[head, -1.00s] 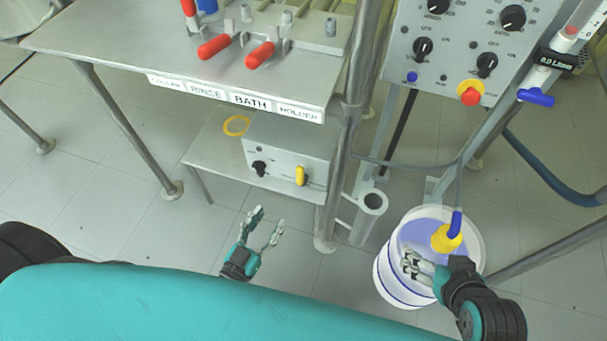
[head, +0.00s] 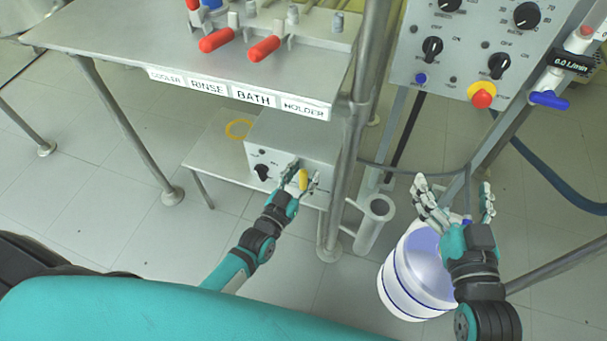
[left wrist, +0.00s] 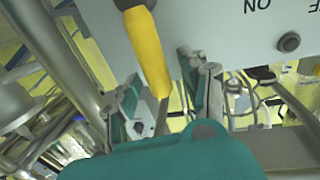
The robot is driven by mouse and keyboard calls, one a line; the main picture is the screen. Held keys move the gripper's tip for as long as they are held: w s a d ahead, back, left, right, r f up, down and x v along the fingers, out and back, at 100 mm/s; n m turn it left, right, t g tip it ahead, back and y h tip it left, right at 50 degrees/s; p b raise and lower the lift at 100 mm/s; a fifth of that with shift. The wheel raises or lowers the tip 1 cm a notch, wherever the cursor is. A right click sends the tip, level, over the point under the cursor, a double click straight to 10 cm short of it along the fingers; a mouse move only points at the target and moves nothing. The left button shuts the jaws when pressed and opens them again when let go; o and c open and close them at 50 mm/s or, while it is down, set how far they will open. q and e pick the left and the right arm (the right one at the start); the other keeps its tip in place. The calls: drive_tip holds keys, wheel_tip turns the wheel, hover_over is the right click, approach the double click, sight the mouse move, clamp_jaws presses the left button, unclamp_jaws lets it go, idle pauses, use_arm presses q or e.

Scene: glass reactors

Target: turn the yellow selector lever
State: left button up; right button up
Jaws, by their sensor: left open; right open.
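The yellow selector lever (head: 303,180) is on the front of a grey control box (head: 290,140) on the low shelf. It shows large in the left wrist view (left wrist: 148,52), pointing down from its dark hub. My left gripper (head: 301,180) is open at the box front, with a finger on each side of the lever. In the left wrist view the fingertips (left wrist: 160,85) lie either side of the lever's lower end; I cannot tell whether they touch it. My right gripper (head: 458,202) is open and empty above the white bucket (head: 415,275).
A black knob (head: 262,172) sits left of the lever. A metal post (head: 345,150) and a tube holder (head: 375,215) stand just right of the box. The labelled bench (head: 190,55) overhangs it. A yellow ring (head: 238,129) lies on the shelf.

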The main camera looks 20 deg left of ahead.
use_arm(q)
drive_tip(key=shift+w, duration=0.1)
clamp_jaws()
idle(0.3)
